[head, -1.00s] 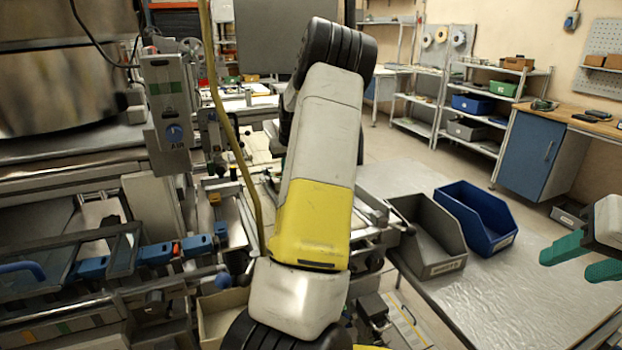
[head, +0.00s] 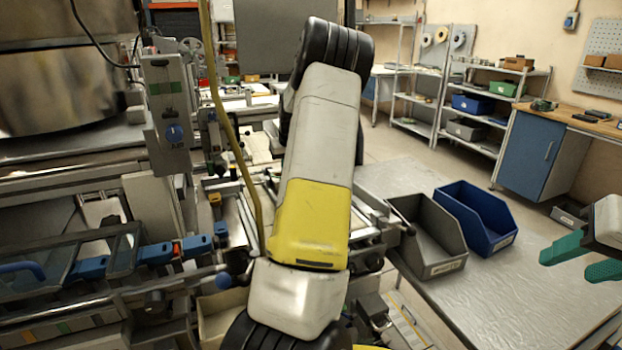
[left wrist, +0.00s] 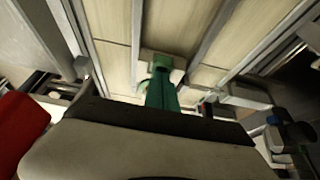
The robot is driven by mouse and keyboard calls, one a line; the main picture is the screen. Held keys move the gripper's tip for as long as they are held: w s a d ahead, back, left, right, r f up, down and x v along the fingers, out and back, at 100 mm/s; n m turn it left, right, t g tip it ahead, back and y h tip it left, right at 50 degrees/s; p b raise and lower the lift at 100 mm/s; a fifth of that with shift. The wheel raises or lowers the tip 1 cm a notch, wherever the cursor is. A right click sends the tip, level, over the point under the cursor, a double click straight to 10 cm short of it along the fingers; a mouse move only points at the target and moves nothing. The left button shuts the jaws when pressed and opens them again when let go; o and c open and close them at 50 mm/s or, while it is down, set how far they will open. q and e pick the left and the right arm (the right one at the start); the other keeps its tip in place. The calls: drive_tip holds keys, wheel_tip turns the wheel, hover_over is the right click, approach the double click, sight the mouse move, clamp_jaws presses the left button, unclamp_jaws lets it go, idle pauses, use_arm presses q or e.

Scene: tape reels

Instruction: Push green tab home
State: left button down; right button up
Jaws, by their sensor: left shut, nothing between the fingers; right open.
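My left gripper (left wrist: 162,92) shows in the left wrist view as green fingers, shut and empty, pointing away over pale panels and metal rails. A small green block (left wrist: 163,62) shows at the fingertips, in front of a light fitting. It may be the green tab; I cannot tell whether the fingers touch it. In the head view my left arm covers the middle, and the left gripper and any tab there are hidden. My right gripper (head: 567,264) is open and empty at the right edge, above the grey table.
A grey bin (head: 428,238) and a blue bin (head: 478,220) stand on the grey table (head: 500,300). A machine with rails and blue blocks (head: 155,254) fills the left. A yellow hose (head: 228,125) hangs beside my left arm. A red part (left wrist: 20,125) is at the left wrist view's left.

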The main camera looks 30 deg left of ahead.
idle(0.3)
use_arm(q)
drive_tip(key=shift+r, duration=3.5)
drive_tip(key=s+d+r+m+t+h, duration=0.1)
drive_tip(key=s+d+r+m+h, duration=0.2)
drive_tip(key=d, duration=0.5)
drive_tip(key=s+d+r+t, duration=0.1)
drive_tip(key=s+d+r, duration=0.2)
drive_tip(key=s+d, duration=0.35)
drive_tip(key=s+d+r+m+t+h, duration=0.1)
drive_tip(key=s+d+r+m+h, duration=0.15)
drive_tip(key=d, duration=0.75)
drive_tip(key=s+d+m, duration=0.5)
drive_tip(key=s+d, duration=0.8)
drive_tip(key=s, duration=0.4)
drive_tip(key=shift+s+d, duration=0.35)
drive_tip(key=shift+d, duration=0.05)
